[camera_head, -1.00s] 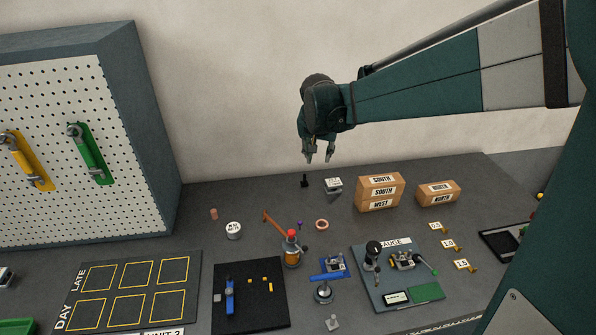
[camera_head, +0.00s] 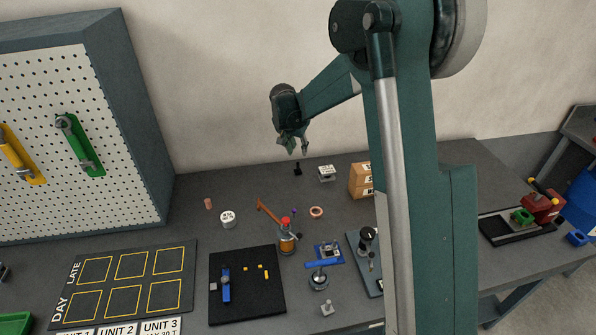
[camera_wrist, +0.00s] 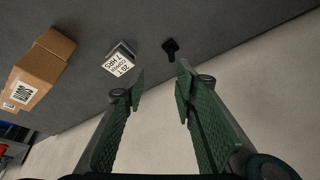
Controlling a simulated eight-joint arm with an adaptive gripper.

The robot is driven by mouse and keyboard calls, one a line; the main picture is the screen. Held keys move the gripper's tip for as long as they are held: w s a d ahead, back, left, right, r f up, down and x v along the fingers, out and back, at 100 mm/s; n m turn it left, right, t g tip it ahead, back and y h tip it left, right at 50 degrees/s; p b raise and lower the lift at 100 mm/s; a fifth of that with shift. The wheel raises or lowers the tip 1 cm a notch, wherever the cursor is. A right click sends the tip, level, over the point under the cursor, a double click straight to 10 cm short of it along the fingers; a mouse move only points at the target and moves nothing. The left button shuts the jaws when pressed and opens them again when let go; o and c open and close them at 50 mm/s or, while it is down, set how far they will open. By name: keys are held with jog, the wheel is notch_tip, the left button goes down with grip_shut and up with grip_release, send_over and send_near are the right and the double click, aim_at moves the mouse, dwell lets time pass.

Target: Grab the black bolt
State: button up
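The black bolt (camera_head: 298,168) stands on the grey bench near its back edge, just below my gripper in the head view. It also shows in the wrist view (camera_wrist: 170,47), ahead of the gap between my fingers and apart from them. My gripper (camera_head: 298,149) is in the air above the back of the bench. In the wrist view its two green fingers (camera_wrist: 158,85) are spread with nothing between them.
A small labelled block (camera_head: 327,173) stands just right of the bolt. Cardboard boxes (camera_head: 361,181) stand further right, partly hidden by my arm. A copper coil (camera_head: 316,212) and a hammer (camera_head: 269,211) lie nearer the front. The wall rises close behind the bolt.

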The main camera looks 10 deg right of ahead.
send_near(298, 171)
jog(key=w, duration=0.2)
jog(key=shift+w+d+r+m+g, duration=0.1)
jog(key=shift+d+r+m+g, duration=0.2)
jog(key=shift+r+m, duration=0.2)
jog(key=shift+f, duration=0.2)
jog(key=shift+x, duration=1.1)
jog(key=shift+f, duration=0.1)
jog(key=shift+x, duration=2.55)
jog(key=shift+d, duration=0.1)
grip_shut()
